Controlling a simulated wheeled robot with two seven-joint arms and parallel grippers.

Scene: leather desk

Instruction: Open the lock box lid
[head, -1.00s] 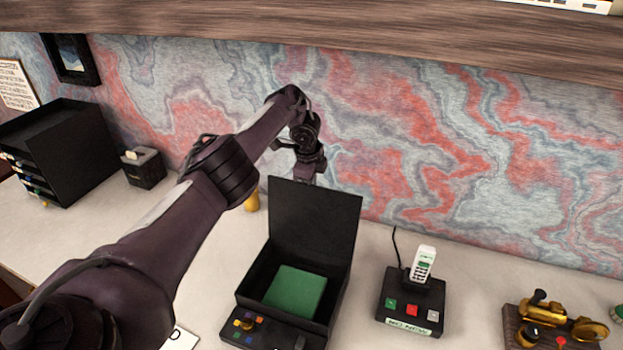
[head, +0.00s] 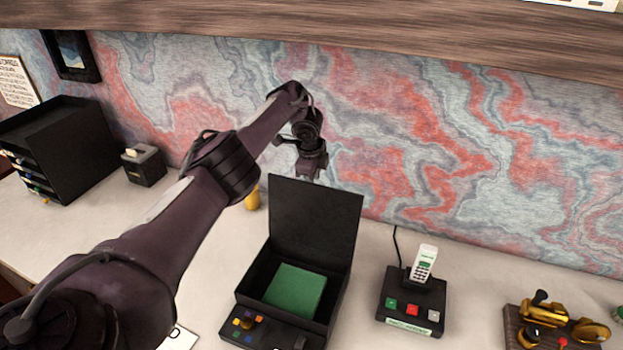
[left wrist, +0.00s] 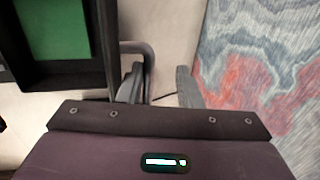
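The black lock box (head: 243,297) stands on the desk with its lid (head: 315,222) raised, standing steeply up at the back. A green block (head: 296,290) lies inside, and a dial with coloured buttons (head: 246,324) is on the front panel. My left arm reaches over to behind the lid, which hides the fingertips in the head view. In the left wrist view my left gripper (left wrist: 159,72) has its fingers apart. A grey bent bar (left wrist: 148,50) shows beside the left finger; I cannot tell whether they touch. The green block (left wrist: 54,28) shows at upper left. My right gripper is not in view.
A phone on a black base (head: 412,300) stands right of the box, and a brass device (head: 556,325) farther right. A black drawer unit (head: 65,150) and a small black box (head: 144,166) are at the left. The patterned wall (head: 450,160) is close behind the lid.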

